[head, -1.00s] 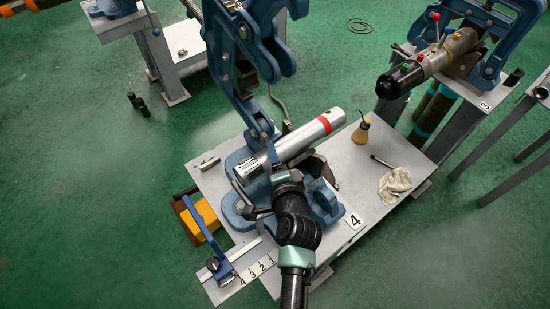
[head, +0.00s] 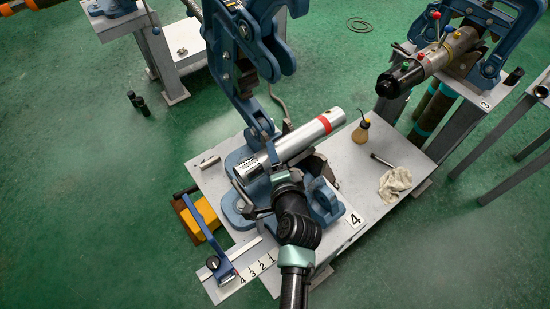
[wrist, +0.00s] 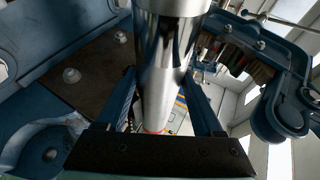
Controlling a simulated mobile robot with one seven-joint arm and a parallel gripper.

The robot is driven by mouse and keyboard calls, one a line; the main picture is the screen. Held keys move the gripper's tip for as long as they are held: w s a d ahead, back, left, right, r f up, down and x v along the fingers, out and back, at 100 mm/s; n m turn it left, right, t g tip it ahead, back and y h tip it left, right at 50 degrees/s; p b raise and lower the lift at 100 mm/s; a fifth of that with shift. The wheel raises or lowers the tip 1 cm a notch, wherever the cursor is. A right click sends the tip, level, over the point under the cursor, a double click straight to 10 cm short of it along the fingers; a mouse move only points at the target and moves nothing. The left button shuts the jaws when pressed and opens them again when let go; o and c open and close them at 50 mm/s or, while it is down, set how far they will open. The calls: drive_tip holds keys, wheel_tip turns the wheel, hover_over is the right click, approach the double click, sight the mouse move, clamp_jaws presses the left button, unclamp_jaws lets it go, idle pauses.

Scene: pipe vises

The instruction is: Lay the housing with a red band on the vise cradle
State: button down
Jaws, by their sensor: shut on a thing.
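The housing is a silver cylinder (head: 300,138) with a red band (head: 325,124) near its upper right end. It lies at a slant over the blue vise (head: 240,205) on the bench marked 4. My gripper (head: 279,176) is shut on the housing from the near side, around its lower left half. In the wrist view the housing (wrist: 166,70) runs between my two fingers, with the red band just showing at the bottom. The cradle under the housing is largely hidden by the housing and my gripper, so I cannot tell whether they touch.
The vise's raised upper frame (head: 240,60) stands close behind the housing. A small wood-handled tool (head: 361,132), a dark rod (head: 382,161) and a white rag (head: 395,182) lie on the bench's right part. A blue-handled stop (head: 220,266) sits on the numbered scale.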

drive_tip(key=shift+w+f+b, duration=0.1)
drive_tip(key=shift+f+b, duration=0.05)
drive_tip(key=shift+b, duration=0.15)
unclamp_jaws()
drive_tip(key=shift+s+f, duration=0.2)
drive_tip(key=shift+f, duration=0.15)
drive_tip(key=v, duration=1.3)
drive_tip(key=shift+r, duration=0.35)
drive_tip(key=shift+w, duration=0.15)
